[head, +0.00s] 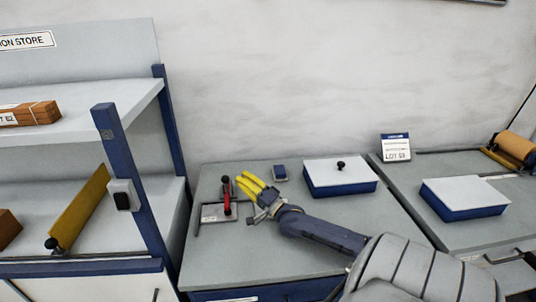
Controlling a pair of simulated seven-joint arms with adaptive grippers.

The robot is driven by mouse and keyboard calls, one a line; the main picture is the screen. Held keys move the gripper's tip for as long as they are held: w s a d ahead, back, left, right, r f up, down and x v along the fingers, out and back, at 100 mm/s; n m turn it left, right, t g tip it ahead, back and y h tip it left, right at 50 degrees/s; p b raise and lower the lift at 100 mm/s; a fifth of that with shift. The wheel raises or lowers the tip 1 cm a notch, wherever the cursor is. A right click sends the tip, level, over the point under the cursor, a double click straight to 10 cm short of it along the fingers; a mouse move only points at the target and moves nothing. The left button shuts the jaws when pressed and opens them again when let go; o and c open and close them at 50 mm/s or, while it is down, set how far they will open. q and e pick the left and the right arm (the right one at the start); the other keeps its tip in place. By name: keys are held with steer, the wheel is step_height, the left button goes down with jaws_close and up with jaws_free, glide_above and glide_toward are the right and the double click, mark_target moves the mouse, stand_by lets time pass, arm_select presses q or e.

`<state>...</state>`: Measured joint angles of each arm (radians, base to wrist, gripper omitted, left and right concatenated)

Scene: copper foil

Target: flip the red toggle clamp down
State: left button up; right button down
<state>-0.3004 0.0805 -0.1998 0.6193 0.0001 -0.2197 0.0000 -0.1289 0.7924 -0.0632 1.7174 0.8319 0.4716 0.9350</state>
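The red toggle clamp (227,200) is on a small light plate (211,214) at the left of the middle bench. Its red lever shows as a narrow bar with dark parts at its ends; I cannot tell its exact tilt from this angle. My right gripper (243,181) has yellow fingers and is just right of the clamp, with a visible gap between them in the picture. The fingers point up and left, past the lever. They lie close together, and I cannot tell whether they are open or shut; nothing shows between them. My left gripper is not in view.
A small blue block (280,173) and a blue box with a white lid and black knob (340,177) stand behind my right arm. A blue-framed shelf (122,150) rises left of the bench. Another lidded box (465,199) is on the right bench. The bench's front left is clear.

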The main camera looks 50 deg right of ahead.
steer(key=s+d, duration=0.1)
steer(key=s, duration=1.2)
steer(key=shift+f, duration=0.15)
